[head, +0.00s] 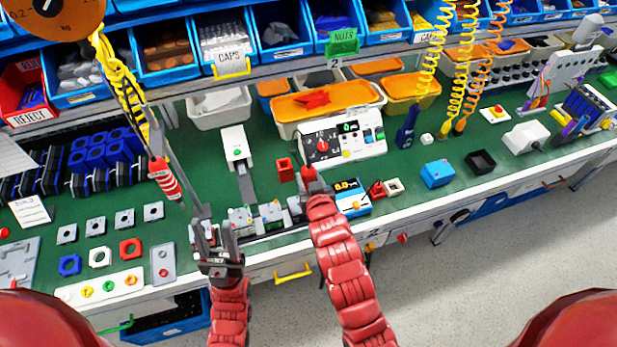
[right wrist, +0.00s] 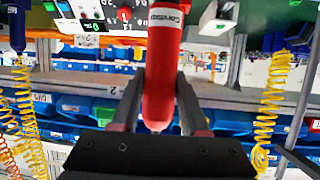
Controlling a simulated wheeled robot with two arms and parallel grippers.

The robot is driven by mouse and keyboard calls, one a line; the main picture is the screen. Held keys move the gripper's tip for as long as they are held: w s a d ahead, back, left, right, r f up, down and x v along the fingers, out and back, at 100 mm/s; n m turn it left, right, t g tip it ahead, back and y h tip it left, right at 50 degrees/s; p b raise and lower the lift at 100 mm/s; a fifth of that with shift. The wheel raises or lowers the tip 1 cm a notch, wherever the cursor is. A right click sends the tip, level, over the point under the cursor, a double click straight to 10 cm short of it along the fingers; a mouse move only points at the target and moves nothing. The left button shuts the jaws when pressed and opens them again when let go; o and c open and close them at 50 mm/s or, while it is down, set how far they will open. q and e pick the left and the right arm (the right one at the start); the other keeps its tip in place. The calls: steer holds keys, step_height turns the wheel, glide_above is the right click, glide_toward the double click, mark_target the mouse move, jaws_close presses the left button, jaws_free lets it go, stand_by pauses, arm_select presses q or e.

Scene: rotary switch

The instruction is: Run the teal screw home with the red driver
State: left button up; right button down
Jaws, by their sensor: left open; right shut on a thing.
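The red driver (right wrist: 162,85), with a white label, stands between the fingers of my right gripper (right wrist: 160,112) in the right wrist view. My right gripper (head: 309,187) is shut on it. In the head view only a small red part of the driver (head: 308,173) shows above the gripper, in front of the white control panel. My left gripper (head: 214,232) is open and empty, beside the left end of a row of small grey parts (head: 241,216) near the bench's front edge. I cannot make out the teal screw in either view.
A red-and-white striped tool (head: 165,178) hangs on a yellow coil left of my left gripper. A white panel with a red knob (head: 323,146) stands behind the right gripper. A blue-and-white display unit (head: 352,197) sits right of it.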

mark_target(310, 171)
steer(key=shift+r, duration=0.1)
stand_by(0.5)
steer(key=shift+r+p, duration=0.4)
steer(key=shift+r, duration=1.8)
steer(key=shift+f, duration=0.1)
